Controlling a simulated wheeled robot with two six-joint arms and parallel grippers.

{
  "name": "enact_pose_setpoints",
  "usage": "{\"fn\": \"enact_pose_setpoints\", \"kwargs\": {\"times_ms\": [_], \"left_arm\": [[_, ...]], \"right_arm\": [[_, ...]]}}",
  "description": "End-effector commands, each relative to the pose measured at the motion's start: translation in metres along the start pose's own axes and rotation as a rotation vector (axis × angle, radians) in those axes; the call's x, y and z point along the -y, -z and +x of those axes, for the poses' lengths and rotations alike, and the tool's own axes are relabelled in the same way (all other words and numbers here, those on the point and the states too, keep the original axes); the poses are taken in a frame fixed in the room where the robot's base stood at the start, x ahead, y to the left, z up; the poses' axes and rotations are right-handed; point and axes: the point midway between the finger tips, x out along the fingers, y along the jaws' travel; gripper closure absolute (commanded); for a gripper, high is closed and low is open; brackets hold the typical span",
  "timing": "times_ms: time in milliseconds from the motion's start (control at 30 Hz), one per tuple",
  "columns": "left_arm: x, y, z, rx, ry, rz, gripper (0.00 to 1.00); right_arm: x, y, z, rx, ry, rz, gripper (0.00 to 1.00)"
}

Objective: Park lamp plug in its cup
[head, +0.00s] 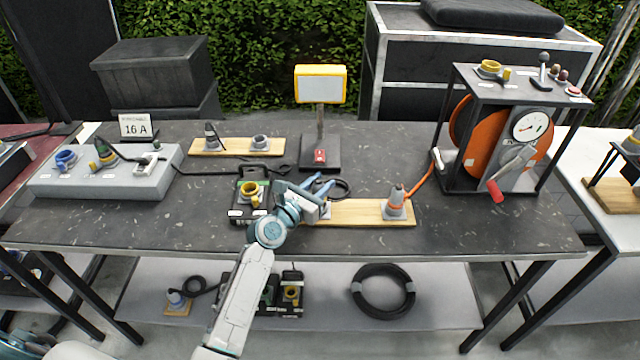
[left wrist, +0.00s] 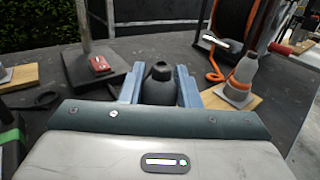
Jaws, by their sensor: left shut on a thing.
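My left gripper (head: 320,188) is over the left end of the front wooden board (head: 360,212). In the left wrist view its two blue fingers (left wrist: 159,88) are shut on a black plug (left wrist: 160,82), which looks upright. The plug's lower part is hidden by the gripper body, so I cannot tell whether it touches a cup. In the head view the gripper hides the plug. The work lamp (head: 320,84) stands behind, on a dark base with a red switch (head: 320,156). A dark cable loop (head: 342,188) lies beside the gripper. My right gripper is not in view.
An orange-banded plug (head: 396,200) stands at the board's right end. The rear board (head: 236,147) holds a dark plug (head: 210,137) and a grey cup (head: 260,142). A black-green box (head: 248,211) with a yellow socket is left of the gripper. An orange cable reel (head: 482,140) stands right.

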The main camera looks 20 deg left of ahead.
Motion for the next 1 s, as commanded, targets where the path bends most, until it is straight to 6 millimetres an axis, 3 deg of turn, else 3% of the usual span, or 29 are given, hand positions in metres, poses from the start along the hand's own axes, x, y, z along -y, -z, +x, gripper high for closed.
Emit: {"fn": "enact_pose_setpoints", "kwargs": {"times_ms": [767,800,900,1000], "left_arm": [[0.000,0.015,0.000,0.001,0.000,-0.001,0.96],[0.000,0.015,0.000,0.001,0.000,-0.001,0.69],[0.000,0.014,0.000,0.001,0.000,0.000,0.49],[0.000,0.014,0.000,0.001,0.000,0.000,0.45]], "right_arm": [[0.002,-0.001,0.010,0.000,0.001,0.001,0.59],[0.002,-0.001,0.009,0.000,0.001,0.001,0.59],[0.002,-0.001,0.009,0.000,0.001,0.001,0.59],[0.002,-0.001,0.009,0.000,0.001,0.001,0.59]]}}
